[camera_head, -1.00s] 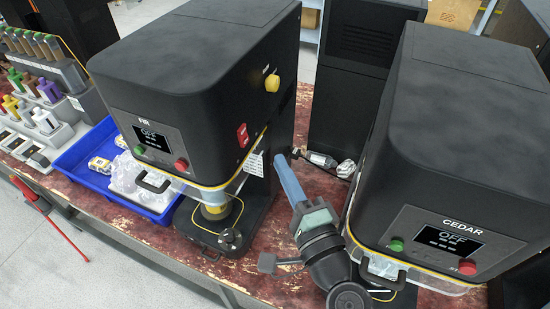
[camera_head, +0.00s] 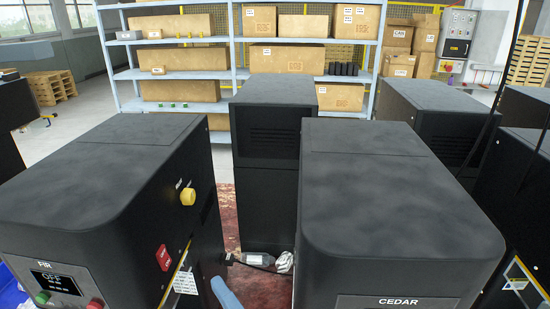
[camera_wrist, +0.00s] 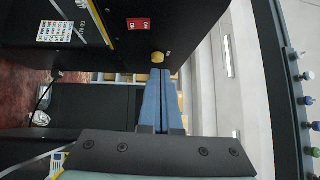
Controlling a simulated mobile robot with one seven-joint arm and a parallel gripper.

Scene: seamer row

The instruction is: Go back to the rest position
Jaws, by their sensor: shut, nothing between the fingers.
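My gripper (camera_wrist: 161,88) shows in the wrist view as two long blue fingers pressed together, with nothing between them. In the head view only a blue piece of my gripper (camera_head: 226,293) shows at the bottom edge, between the two black machines. The FIR machine (camera_head: 105,165) stands on the left and the CEDAR machine (camera_head: 385,200) on the right. In the wrist view the FIR machine (camera_wrist: 95,25) fills the upper left, turned sideways, with its red switch and yellow knob close beyond the fingertips. I cannot tell the exact gap.
A tall black cabinet (camera_head: 265,165) stands behind the gap between the machines. Shelves with cardboard boxes (camera_head: 275,22) stand at the back. More black machines (camera_head: 425,115) are at the right.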

